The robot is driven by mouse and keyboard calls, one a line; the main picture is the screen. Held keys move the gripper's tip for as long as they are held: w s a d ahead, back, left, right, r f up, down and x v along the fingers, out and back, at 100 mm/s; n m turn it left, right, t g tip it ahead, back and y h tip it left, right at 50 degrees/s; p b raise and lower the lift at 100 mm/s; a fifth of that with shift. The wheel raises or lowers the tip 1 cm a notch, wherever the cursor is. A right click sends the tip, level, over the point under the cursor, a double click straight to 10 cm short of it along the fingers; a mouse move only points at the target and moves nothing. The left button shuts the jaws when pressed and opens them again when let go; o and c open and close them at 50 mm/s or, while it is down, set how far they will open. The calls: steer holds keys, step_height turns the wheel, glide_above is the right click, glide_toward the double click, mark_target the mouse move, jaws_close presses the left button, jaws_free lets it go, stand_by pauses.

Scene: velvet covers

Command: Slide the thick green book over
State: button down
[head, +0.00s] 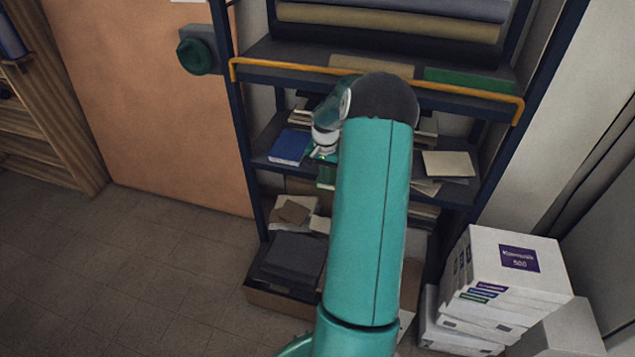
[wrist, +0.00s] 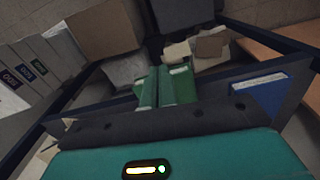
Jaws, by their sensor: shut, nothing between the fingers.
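The green book (wrist: 183,84) shows in the wrist view with its pale page edges at the top, just right of my fingers. My gripper (wrist: 157,78) is shut and empty, its green fingers side by side. The fingers look very close to the book's side; I cannot tell whether they touch it. In the head view a small green patch (head: 326,174), seemingly the book, shows at the shelf edge left of my arm. My arm hides the rest of that shelf's middle.
A blue book (head: 289,147) lies left on the same shelf; it also shows in the wrist view (wrist: 262,97). Loose papers (head: 448,164) lie at right. An orange rail (head: 290,68) crosses the shelf above. White boxes (head: 500,262) stand right; the left floor is clear.

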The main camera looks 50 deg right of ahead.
mark_target(330, 186)
steer(key=w+d+f, duration=0.1)
steer(key=d+f, duration=0.2)
steer(key=f, duration=0.6)
steer(key=shift+d+f, duration=0.3)
steer(key=shift+d, duration=0.1)
steer(key=shift+d, duration=0.1)
